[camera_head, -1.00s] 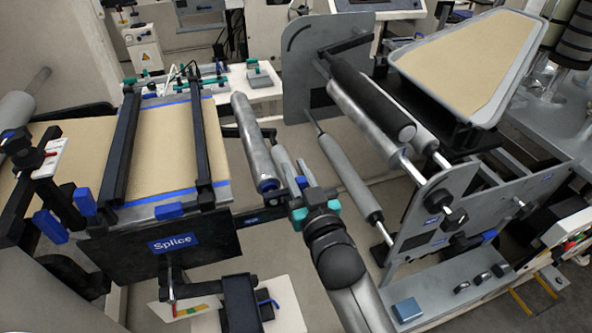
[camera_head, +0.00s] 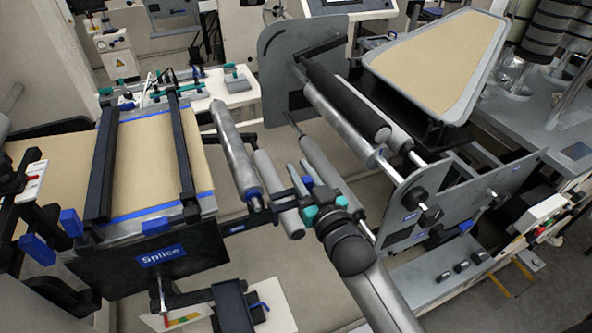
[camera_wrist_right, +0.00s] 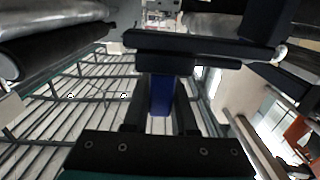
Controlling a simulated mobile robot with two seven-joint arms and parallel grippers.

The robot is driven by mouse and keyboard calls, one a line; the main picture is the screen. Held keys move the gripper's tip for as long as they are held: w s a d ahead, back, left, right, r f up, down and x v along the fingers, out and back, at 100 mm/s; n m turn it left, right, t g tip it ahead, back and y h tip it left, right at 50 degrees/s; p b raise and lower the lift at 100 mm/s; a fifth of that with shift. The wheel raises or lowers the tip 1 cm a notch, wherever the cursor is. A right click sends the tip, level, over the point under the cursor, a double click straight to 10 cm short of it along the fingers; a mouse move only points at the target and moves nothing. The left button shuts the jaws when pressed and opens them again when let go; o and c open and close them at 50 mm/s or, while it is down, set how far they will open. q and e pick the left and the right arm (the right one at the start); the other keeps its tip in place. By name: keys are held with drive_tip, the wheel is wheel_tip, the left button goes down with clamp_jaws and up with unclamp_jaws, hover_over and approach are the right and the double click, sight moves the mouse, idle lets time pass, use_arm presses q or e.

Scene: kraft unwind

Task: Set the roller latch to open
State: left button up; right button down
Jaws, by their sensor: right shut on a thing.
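My right gripper (camera_head: 304,192) reaches in from the lower right in the head view, among the rollers of the unwind. In the right wrist view its dark fingers (camera_wrist_right: 160,110) are shut on a blue handle (camera_wrist_right: 161,95). The handle hangs below a dark crossbar (camera_wrist_right: 190,48) and appears to be the roller latch. In the head view only a small blue piece (camera_head: 307,181) shows at the fingertips; the rest is hidden by my gripper. I cannot read the latch's position. My left gripper is not in view.
A splice table (camera_head: 160,258) with brown paper and black bars stands at left. Grey rollers (camera_head: 235,155) lie close to my gripper. The floor below the rollers is partly open.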

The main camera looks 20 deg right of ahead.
drive_tip(key=c, duration=0.7)
unclamp_jaws()
drive_tip(key=shift+d, duration=0.35)
drive_tip(key=shift+a, duration=0.1)
drive_tip(key=shift+s, duration=0.2)
drive_tip(key=s, duration=1.4)
drive_tip(key=shift+s+d+b, duration=0.25)
drive_tip(key=shift+s+b, duration=0.05)
drive_tip(key=shift+s, duration=0.1)
